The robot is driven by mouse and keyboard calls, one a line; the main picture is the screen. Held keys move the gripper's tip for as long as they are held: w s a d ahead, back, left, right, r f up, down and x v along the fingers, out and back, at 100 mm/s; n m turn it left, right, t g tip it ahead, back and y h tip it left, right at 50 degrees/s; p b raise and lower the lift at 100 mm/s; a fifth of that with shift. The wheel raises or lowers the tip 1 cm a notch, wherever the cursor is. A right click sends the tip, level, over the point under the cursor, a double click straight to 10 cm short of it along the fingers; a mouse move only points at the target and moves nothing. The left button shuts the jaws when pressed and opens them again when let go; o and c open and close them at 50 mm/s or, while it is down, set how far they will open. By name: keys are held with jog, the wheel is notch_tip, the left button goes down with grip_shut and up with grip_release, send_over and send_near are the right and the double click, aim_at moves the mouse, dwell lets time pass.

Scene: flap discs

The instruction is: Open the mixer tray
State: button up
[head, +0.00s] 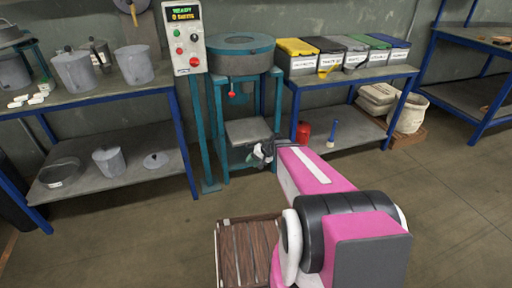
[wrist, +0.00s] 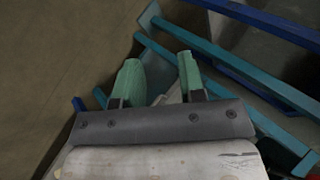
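The mixer (head: 240,58) is a teal round drum on a teal stand, with a small red knob hanging beneath it. A flat grey plate, which looks like the mixer tray (head: 248,130), sits level in the stand below the drum. My gripper (head: 262,152) is just in front of the stand, near the tray's front edge and slightly low. I cannot tell whether it touches the tray. In the wrist view, its two green fingers (wrist: 160,78) stand apart with nothing clearly held between them. Teal stand bars (wrist: 240,65) lie beyond them.
A control box (head: 189,36) with a lit display stands left of the mixer. A bench with lidded bins (head: 345,57) is on the right; a red can (head: 303,132) sits on its lower shelf. A left bench (head: 100,95) holds pots. A wooden slatted box (head: 246,250) is on the floor near me.

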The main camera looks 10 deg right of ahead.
jog(key=w+d+f+m+t, duration=0.5)
jog(key=w+d, duration=0.1)
jog(key=w, duration=0.2)
jog(key=w+d+f+m+t, duration=0.4)
jog(key=w+d+m+t, duration=0.15)
jog(key=w, duration=0.35)
jog(key=shift+n+y, duration=0.35)
jog(key=shift+y, duration=0.05)
jog(key=x, duration=1)
jog(key=shift+w+a+f, duration=0.1)
jog(key=shift+a+f, duration=0.05)
jog(key=shift+a, duration=0.1)
grip_shut()
